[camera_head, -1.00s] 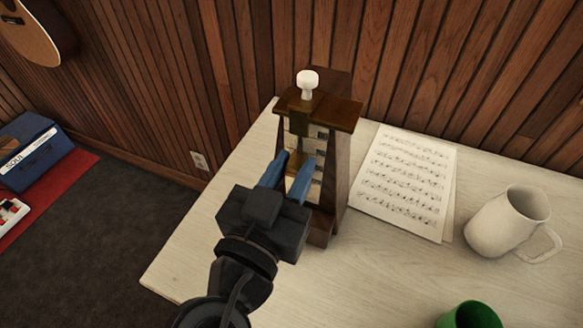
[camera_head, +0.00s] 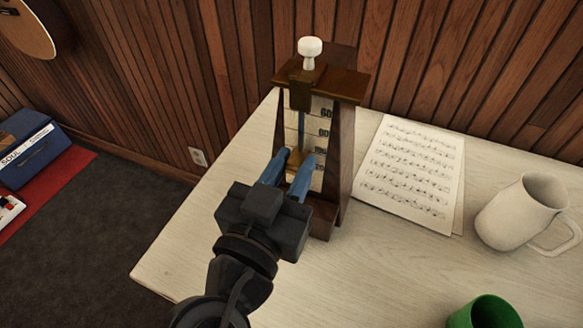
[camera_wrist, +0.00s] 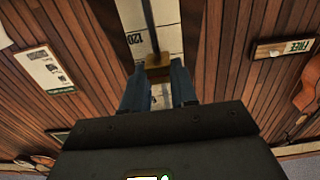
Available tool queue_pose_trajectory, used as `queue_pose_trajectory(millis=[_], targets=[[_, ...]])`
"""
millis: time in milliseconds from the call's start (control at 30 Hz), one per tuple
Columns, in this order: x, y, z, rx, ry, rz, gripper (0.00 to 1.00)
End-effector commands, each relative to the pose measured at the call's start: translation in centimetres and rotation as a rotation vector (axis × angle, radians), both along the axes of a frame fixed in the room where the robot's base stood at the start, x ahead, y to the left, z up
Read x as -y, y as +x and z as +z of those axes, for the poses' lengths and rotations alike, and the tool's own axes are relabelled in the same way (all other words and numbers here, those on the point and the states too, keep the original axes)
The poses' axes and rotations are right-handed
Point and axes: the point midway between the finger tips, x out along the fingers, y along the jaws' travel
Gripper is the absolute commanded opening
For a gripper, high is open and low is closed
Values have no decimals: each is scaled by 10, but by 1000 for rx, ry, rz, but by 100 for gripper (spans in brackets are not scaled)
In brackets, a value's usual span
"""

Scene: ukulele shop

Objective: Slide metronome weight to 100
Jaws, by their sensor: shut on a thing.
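The metronome (camera_head: 343,150) is a dark wooden tower with a white knob, upright on the table. In the wrist view the weight (camera_wrist: 158,74) sits between the fingers on a thin dark rod (camera_wrist: 150,25), with a 120 label beside the rod. The fingers hide part of the weight and the lower scale.
Sheet music (camera_head: 410,170) lies right of the metronome on the pale table (camera_head: 390,270). A white mug (camera_head: 518,212) and a green cup (camera_head: 485,312) stand farther right. The wood-panelled wall is close behind. The table's left edge is near my arm.

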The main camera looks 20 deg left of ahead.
Motion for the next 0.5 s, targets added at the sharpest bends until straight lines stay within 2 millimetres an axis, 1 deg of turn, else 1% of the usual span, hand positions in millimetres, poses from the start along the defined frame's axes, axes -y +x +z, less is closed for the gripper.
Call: queue_pose_trajectory(millis=[33, 300, 333, 500], targets=[[2, 2, -3, 0, 2, -5, 0], [2, 2, -1, 0, 2, -6, 0], [2, 2, -1, 0, 2, -6, 28], [2, 2, -1, 0, 2, -5, 45]])
